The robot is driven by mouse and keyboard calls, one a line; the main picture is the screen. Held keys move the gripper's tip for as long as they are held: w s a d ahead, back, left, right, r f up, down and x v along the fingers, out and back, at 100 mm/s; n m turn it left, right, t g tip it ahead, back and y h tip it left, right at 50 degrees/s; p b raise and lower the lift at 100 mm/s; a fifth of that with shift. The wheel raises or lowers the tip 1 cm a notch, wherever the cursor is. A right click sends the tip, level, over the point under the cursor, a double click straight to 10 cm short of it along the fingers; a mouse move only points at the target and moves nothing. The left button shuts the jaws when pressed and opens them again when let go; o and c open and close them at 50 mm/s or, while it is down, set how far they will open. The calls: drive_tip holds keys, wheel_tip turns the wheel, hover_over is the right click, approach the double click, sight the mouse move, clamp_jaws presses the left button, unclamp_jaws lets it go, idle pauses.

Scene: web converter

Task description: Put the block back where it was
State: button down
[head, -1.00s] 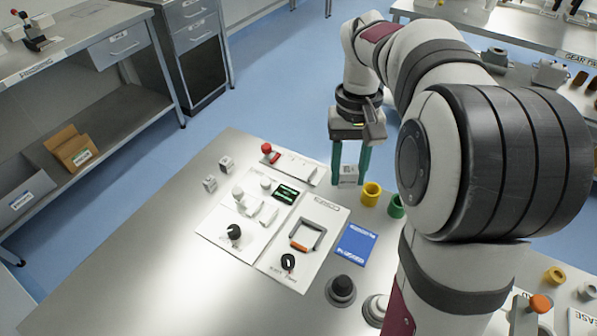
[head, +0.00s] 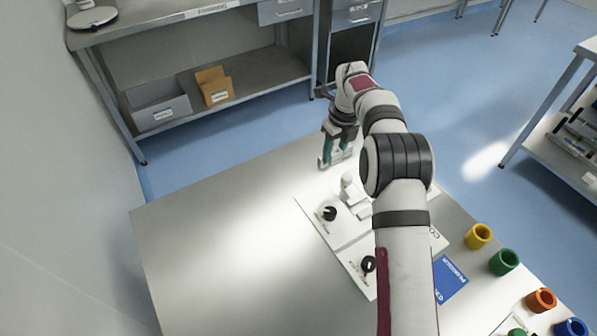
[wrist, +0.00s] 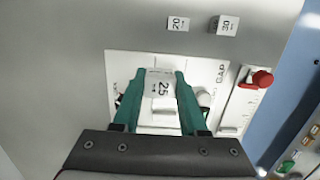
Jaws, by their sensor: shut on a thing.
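My gripper (head: 336,160) is over the far part of the steel table in the head view. In the wrist view its green fingers (wrist: 160,76) are shut on a pale block marked 25 (wrist: 162,88). The wrist view looks down past this block at a white panel marked GAP (wrist: 222,72). Two more pale blocks, marked 20 (wrist: 178,24) and 30 (wrist: 224,25), stand apart on bare table above the panel in that view. I cannot tell how high the held block is above the surface.
Yellow (head: 478,236) and green (head: 504,261) cups stand along the table's right side. The table's left part (head: 215,235) is clear.

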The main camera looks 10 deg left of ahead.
hover_over(297, 174)
drive_tip(key=f, duration=0.6)
drive_tip(key=shift+s+d, duration=0.15)
drive_tip(key=shift+d, duration=0.1)
drive_tip(key=shift+f, duration=1.85)
drive_tip(key=shift+f, duration=0.1)
drive_tip(key=shift+c, duration=2.2)
unclamp_jaws()
